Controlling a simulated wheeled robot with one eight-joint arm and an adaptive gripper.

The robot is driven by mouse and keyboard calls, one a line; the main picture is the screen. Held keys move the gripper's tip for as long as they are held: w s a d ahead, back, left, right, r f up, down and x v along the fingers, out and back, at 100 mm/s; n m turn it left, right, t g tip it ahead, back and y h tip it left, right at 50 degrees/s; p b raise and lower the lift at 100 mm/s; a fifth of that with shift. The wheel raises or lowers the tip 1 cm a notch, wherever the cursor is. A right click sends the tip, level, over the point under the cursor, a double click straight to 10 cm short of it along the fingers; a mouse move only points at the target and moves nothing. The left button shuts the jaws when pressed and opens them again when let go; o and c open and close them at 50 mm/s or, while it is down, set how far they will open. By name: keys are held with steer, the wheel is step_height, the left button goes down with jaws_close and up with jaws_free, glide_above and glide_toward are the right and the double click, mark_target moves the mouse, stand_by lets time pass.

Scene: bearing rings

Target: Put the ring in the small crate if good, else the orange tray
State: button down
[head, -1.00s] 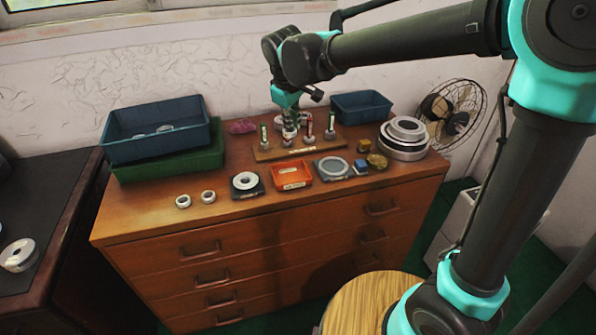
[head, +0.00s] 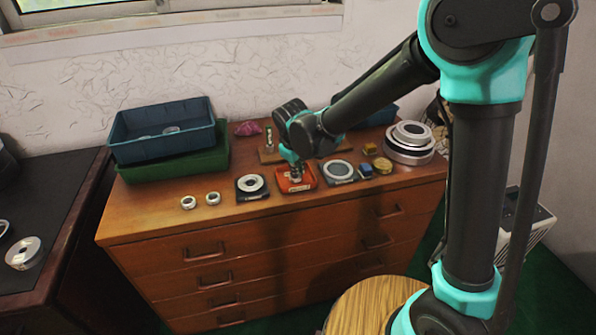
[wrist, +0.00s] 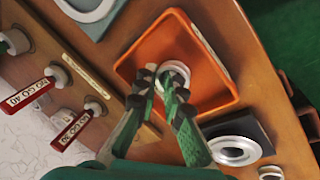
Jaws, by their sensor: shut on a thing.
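My gripper (head: 296,175) is over the orange tray (head: 309,183), low down. In the wrist view my gripper (wrist: 168,84) is shut on a pale metal ring (wrist: 177,69), which shows between the fingertips inside the outline of the orange tray (wrist: 215,75). I cannot tell whether the ring touches the tray floor. The small blue crate (head: 381,115) stands at the back right, partly hidden behind my arm. The wooden gauge stand (head: 268,157) is behind the tray, mostly hidden in the head view; its red-tagged gauges (wrist: 72,130) show in the wrist view.
Two loose rings (head: 189,202) lie at the front left. A dark pad with a ring (head: 251,186) is left of the tray; a grey round-topped plate (head: 339,171) is right. A large blue crate (head: 165,148) sits on a green one (head: 175,170). Stacked large rings (head: 409,146) stand right.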

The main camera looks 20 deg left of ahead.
steer(key=shift+f, duration=0.15)
steer(key=c, duration=1.9)
jaws_free()
steer(key=v, duration=1.2)
steer(key=w+d+f+m, duration=0.1)
steer(key=d+f+m, duration=0.15)
steer(key=d, duration=0.85)
steer(key=w+d+f+m, duration=0.1)
steer(key=d+f+m, duration=0.15)
steer(key=d, duration=0.75)
steer(key=s+d+f+m, duration=0.3)
steer(key=s+d+m, duration=0.1)
steer(key=d, duration=0.5)
steer(key=s+d+f+m, duration=0.4)
steer(key=s+d, duration=0.2)
steer(key=d, duration=0.4)
steer(key=shift+s+f+t, duration=0.2)
steer(key=shift+s+t, duration=0.1)
steer(key=shift+d, duration=0.15)
